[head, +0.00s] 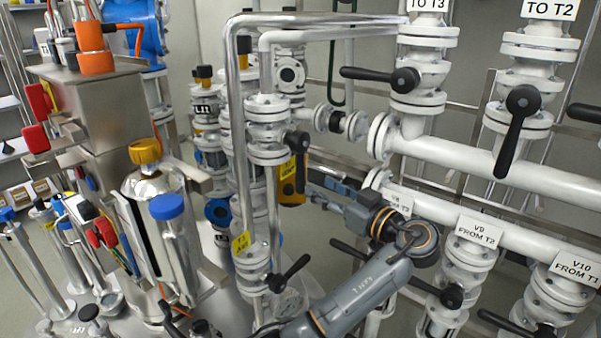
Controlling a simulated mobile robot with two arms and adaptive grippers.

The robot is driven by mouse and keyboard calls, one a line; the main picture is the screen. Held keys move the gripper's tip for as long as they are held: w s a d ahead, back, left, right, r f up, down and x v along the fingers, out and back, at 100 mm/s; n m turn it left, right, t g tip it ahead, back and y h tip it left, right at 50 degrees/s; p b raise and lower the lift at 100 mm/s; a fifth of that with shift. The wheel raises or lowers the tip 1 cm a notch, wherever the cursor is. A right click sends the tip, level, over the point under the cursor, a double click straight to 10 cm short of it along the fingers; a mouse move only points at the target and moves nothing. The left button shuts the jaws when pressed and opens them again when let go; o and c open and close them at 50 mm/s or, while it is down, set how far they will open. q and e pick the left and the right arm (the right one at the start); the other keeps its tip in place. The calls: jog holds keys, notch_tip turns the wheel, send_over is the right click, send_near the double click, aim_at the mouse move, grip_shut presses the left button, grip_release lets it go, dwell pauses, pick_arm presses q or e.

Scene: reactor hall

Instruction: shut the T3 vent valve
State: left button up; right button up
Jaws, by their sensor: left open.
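A white valve (268,150) sits on the vertical pipe left of centre. Its black lever (300,172) hangs straight down, along the pipe. A yellow tag (287,170) shows partly behind the lever; I cannot read it. A second yellow tag (240,243), whose text is too small to read surely, is lower on the pipework, near another black lever (290,275) tilted up to the right. I cannot tell for sure which valve is the T3 vent. My left gripper (311,190) is open, its tips close to the hanging lever's lower end; contact is unclear. My right gripper is out of view.
White pipes with TO T3 (428,4), TO T2 (550,9), V9 (478,231) and V10 (575,270) labels fill the right side, with several black levers sticking out. A steel vessel (160,215) with tubes and bottles crowds the left. Free room is narrow.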

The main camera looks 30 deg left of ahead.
aim_at(304, 178)
pick_arm(q)
jog(key=p+x, duration=0.1)
jog(key=x, duration=0.7)
jog(key=shift+a+p, duration=0.15)
jog(key=shift+p, duration=0.15)
jog(key=shift+f, duration=0.1)
grip_shut()
